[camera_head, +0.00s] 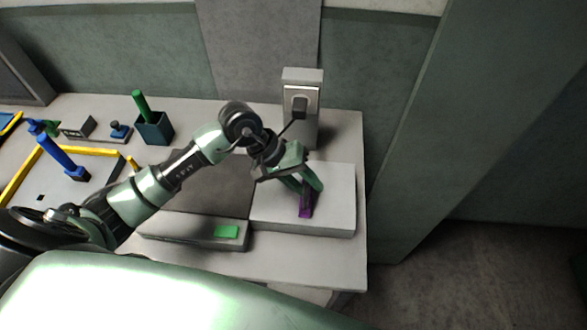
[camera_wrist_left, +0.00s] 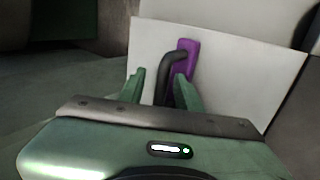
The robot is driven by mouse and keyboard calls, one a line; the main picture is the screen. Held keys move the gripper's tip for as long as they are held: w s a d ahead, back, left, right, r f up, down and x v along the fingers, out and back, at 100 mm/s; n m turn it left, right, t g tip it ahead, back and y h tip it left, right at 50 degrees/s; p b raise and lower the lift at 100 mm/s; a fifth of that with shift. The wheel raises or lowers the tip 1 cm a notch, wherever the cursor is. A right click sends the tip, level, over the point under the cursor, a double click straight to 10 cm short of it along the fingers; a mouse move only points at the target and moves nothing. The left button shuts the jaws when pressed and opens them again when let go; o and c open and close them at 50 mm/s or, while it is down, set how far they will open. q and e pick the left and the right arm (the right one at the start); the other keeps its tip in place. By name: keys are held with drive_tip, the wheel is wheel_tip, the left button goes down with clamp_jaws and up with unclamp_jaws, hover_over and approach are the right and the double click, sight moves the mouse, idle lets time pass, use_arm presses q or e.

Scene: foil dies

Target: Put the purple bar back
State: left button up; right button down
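The purple bar (camera_head: 306,205) lies on the white slab (camera_head: 275,213) at the right end of the table. In the left wrist view the purple bar (camera_wrist_left: 187,58) has a dark curved handle (camera_wrist_left: 165,78) by it. My left gripper (camera_head: 309,184) is over the slab at the bar, and its fingers hide part of the bar. In the left wrist view the left gripper's fingers (camera_wrist_left: 160,88) stand apart, with the dark handle between them, nearer the right finger. I cannot tell whether that finger touches it. My right gripper is not in view.
A grey box with a dark plug-like part (camera_head: 300,106) stands just behind the slab. A lower grey block with a green patch (camera_head: 226,232) is to its left. A dark green cup (camera_head: 154,128), a blue-handled tool (camera_head: 62,157) and a yellow-edged tray (camera_head: 19,176) are farther left.

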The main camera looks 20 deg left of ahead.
use_arm(q)
drive_tip(key=b+v, duration=0.3)
drive_tip(key=v, duration=0.8)
drive_tip(key=shift+a+r, duration=0.15)
drive_tip(key=shift+r, duration=0.1)
drive_tip(key=shift+s, duration=0.1)
drive_tip(key=shift+f, duration=0.1)
